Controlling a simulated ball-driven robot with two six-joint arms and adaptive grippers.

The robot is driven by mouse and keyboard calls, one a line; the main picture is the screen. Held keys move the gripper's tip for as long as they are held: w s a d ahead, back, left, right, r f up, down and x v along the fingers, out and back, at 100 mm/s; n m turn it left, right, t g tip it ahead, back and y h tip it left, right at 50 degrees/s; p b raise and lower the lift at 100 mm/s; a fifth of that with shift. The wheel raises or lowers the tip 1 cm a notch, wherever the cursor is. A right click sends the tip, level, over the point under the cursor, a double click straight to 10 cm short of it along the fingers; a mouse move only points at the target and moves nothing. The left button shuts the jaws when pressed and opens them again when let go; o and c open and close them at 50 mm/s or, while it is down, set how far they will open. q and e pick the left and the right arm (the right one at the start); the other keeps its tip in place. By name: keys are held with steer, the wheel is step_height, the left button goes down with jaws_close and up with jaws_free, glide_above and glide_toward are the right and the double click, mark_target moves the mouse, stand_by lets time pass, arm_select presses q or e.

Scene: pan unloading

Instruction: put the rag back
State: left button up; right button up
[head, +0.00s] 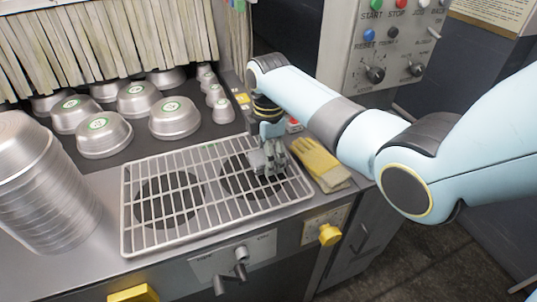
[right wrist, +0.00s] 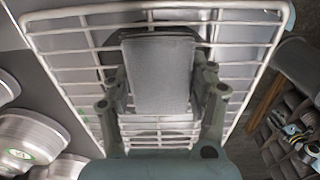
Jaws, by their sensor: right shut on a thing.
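A grey, flat, folded rag (right wrist: 160,72) is between the two fingers of my right gripper (right wrist: 162,95) in the right wrist view. In the head view my right gripper (head: 268,158) points down over the right part of the wire rack (head: 218,196). The grey rag (head: 256,161) partly shows beside its fingers there. The gripper is shut on the rag. Whether the rag touches the rack bars cannot be told. My left gripper is not in view.
Yellow gloves (head: 320,163) lie just right of the rack. A tall stack of metal pans (head: 45,190) stands at the left. Several upturned pans (head: 104,134) fill the space behind, below a strip curtain (head: 100,45). A control panel (head: 385,45) stands at the back right.

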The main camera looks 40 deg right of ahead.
steer(key=o, duration=0.7)
steer(key=shift+f, duration=0.1)
steer(key=o, duration=0.4)
step_height(320, 180, up, 12)
